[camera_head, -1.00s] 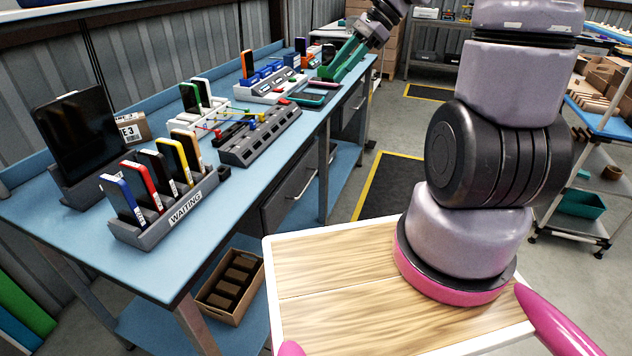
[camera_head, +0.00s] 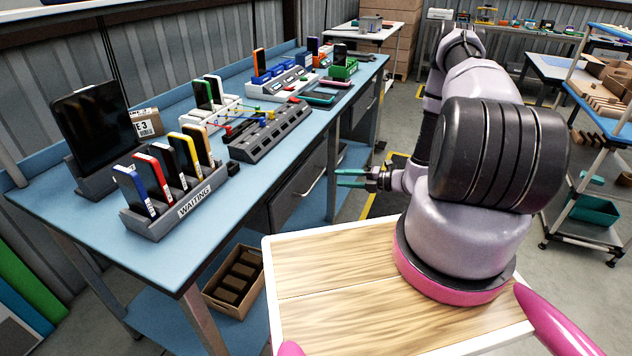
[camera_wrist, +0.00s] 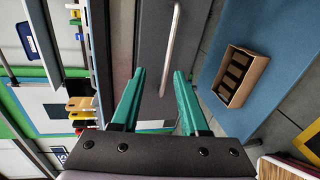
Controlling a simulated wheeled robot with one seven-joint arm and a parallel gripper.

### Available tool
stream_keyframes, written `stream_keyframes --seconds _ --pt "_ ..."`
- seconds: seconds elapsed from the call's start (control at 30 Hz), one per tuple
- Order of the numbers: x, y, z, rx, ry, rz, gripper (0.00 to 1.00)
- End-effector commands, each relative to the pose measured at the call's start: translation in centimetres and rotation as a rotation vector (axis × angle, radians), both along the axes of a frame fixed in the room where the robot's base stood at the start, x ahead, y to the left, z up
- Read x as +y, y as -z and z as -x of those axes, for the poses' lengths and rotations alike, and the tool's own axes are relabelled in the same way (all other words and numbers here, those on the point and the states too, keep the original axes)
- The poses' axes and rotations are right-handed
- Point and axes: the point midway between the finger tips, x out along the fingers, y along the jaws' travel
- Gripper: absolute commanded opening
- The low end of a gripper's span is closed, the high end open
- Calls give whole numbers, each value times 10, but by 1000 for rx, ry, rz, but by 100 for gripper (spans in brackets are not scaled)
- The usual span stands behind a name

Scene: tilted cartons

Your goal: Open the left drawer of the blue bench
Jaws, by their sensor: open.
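The blue bench (camera_head: 92,238) runs along the left in the head view. Its left drawer (camera_head: 290,196) has a dark grey front, looks shut, and has a silver bar handle (camera_head: 312,184). My gripper (camera_head: 340,178), with green fingers, is open and empty to the right of this drawer, at about handle height. In the wrist view the open fingers (camera_wrist: 158,80) point at the dark drawer front (camera_wrist: 140,35). The silver handle (camera_wrist: 172,45) lies ahead, lengthwise between the fingertips. It seems apart from them, but the exact gap is hard to tell.
A cardboard box with dark compartments (camera_head: 236,284) sits on the lower shelf. Phones in a WAITING rack (camera_head: 172,215) and other racks stand on the bench top. A second drawer (camera_head: 364,104) is farther right. A shelf cart (camera_head: 590,200) stands at the right.

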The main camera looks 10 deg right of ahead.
Motion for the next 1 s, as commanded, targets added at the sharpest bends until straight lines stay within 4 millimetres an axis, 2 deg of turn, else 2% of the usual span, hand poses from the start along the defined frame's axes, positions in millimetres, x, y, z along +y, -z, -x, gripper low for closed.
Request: stream_keyframes --seconds 0.1,0.23,0.7,1.0 --pt "0 15 3 37 39 -29 44" --pt "8 19 -3 42 45 -34 44" --pt "73 35 -49 41 41 -32 44" --pt "84 38 -58 40 43 -32 44"
